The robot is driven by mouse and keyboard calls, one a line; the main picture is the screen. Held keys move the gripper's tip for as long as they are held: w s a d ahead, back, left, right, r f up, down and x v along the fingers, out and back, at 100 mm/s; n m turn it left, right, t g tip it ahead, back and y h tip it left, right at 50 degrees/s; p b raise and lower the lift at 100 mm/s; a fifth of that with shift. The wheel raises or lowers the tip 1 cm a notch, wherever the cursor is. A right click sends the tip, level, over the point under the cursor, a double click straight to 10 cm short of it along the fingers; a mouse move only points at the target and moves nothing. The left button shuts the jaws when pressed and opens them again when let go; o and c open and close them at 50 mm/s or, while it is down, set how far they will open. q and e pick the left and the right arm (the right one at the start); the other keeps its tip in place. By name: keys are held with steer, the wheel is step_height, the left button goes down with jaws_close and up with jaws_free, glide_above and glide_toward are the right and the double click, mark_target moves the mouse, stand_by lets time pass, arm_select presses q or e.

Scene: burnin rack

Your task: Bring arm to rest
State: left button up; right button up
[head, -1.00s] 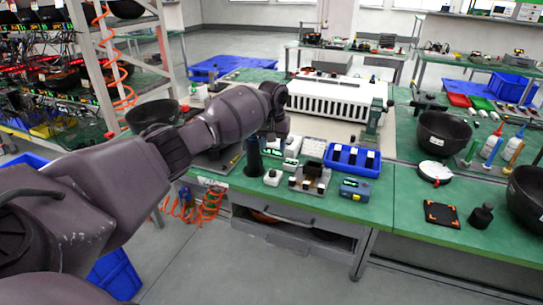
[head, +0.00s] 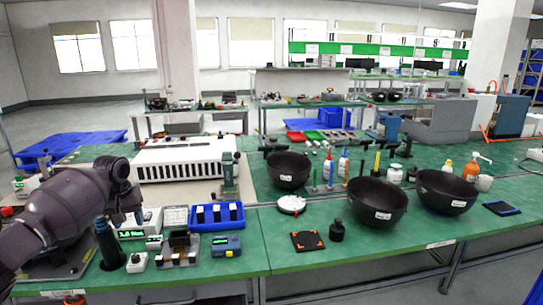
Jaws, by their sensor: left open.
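My left arm comes in from the left edge and reaches over the left end of the green bench (head: 330,262). My left gripper (head: 126,212) hangs at the end of the arm, behind a dark cylinder (head: 109,243) and beside a small device with a green readout (head: 146,224). Its fingers are small and partly hidden, and I see nothing held in it. My right arm and gripper are out of view.
A white slotted unit (head: 185,160) stands behind the gripper. A blue bin (head: 217,217) and a small blue meter (head: 227,246) sit to its right. Several black bowls (head: 377,202) and bottles stand further right.

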arm_select(q)
steer(key=w+d+r+m+t, duration=0.45)
steer(key=w+d+t, duration=0.25)
steer(key=d, duration=0.2)
steer(key=s+d+f+m+t+h, duration=0.3)
steer(key=s+d+f+m+t, duration=0.2)
steer(key=s+d+f, duration=0.4)
steer(key=s+f+n+y, duration=0.1)
steer(key=s+f, duration=0.5)
steer(key=s, duration=0.7)
steer(key=s+f+n+g+y, duration=0.1)
steer(key=s+f+n, duration=0.1)
steer(key=s+f, duration=0.5)
steer(key=s+a+f+n+g+y, duration=0.1)
steer(key=s+f, duration=0.6)
steer(key=s, duration=1.2)
steer(key=shift+s+n, duration=0.4)
steer(key=shift+n, duration=0.05)
steer(key=shift+f, duration=0.1)
